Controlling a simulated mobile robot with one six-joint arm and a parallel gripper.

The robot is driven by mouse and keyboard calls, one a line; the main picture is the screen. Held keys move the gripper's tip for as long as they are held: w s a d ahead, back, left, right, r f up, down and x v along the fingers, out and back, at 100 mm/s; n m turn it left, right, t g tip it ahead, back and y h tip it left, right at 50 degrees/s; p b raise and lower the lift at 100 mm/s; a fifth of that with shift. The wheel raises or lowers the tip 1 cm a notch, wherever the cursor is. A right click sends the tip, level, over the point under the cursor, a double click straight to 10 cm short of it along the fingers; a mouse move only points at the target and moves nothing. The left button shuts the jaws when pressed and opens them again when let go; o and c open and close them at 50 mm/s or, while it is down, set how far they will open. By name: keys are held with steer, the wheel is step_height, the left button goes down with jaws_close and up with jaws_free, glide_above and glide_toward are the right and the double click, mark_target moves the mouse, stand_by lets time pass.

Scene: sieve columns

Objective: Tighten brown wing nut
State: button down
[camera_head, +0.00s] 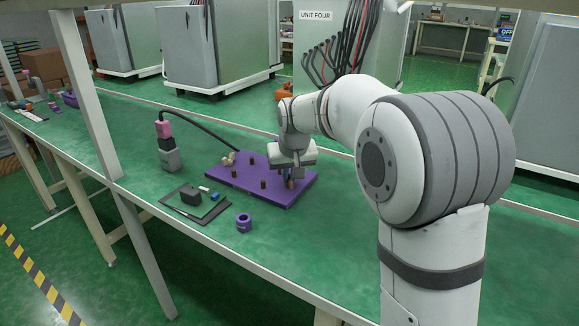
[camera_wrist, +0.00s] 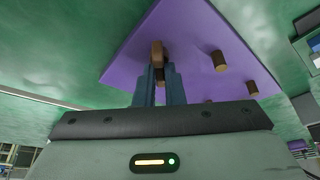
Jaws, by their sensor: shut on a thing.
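The brown wing nut (camera_wrist: 157,52) is between my gripper's blue-grey fingers (camera_wrist: 156,85) in the wrist view, over the purple plate (camera_wrist: 190,25). My gripper is shut on it, and the fingers cover its lower part. Whether the nut sits on a post under it cannot be told. In the head view my gripper (camera_head: 291,178) points down at the right part of the purple plate (camera_head: 285,198), and the nut is mostly hidden there. Short brown posts stand on the plate, one (camera_head: 263,183) left of my gripper; two more show in the wrist view, one being this post (camera_wrist: 219,60).
Beige pieces (camera_head: 229,158) sit at the plate's left corner. A pink and grey tool (camera_head: 167,150) with a black cable stands behind left. A dark tray (camera_head: 209,216) with small items and a purple ring (camera_head: 243,222) lie in front.

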steer(key=m+h+p, duration=0.1)
steer(key=m, duration=0.3)
steer(key=shift+a+m+h, duration=0.1)
steer(key=shift+m+h, duration=0.2)
steer(key=shift+h, duration=0.1)
steer(key=shift+m+g+h, duration=0.3)
steer(key=shift+m+h, duration=0.4)
steer(key=shift+m, duration=1.1)
steer(key=c, duration=1.5)
jaws_free()
steer(key=p+v, duration=0.2)
steer(key=v, duration=0.5)
steer(key=shift+r, duration=0.4)
steer(key=shift+s, duration=0.1)
